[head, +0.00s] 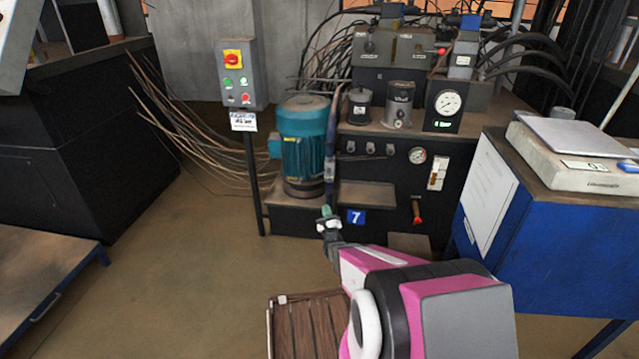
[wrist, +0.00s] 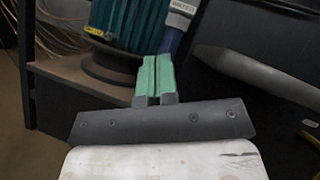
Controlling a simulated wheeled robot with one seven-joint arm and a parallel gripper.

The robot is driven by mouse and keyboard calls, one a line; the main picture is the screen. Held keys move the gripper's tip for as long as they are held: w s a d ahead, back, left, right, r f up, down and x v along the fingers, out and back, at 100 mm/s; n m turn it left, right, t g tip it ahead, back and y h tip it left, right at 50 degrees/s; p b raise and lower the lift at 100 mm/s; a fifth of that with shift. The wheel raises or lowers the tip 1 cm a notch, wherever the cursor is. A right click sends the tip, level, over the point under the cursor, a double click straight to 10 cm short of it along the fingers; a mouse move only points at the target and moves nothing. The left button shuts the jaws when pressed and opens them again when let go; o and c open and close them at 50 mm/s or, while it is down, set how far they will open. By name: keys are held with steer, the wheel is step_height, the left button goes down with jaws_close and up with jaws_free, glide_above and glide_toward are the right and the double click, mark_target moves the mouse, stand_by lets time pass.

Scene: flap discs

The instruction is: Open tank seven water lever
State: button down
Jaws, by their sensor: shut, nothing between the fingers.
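The tank unit is a black cabinet (head: 375,170) with a blue plate marked 7 (head: 356,217) low on its front. A small lever with a red-orange handle (head: 417,211) hangs down on the cabinet's lower front, right of the plate; I cannot read any label naming it as the water lever. My gripper (head: 326,211) is shut and empty, left of the number plate and well left of the lever. In the wrist view its green fingertips (wrist: 155,60) are together, in front of the teal motor and a blue hose (wrist: 173,35). A yellowish piece (wrist: 310,138) shows at that view's right edge; I cannot tell what it is.
A teal motor (head: 302,145) stands left of the hose (head: 331,150). A grey switch box (head: 240,75) on a post is farther left. A blue cabinet with a scale (head: 590,160) stands at right. A wooden slatted pallet (head: 295,325) lies in front. Open floor is at left.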

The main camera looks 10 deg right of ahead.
steer(key=s+a+r+x, duration=0.1)
steer(key=r+x, duration=0.1)
steer(key=x, duration=1.1)
steer(key=shift+a, duration=0.2)
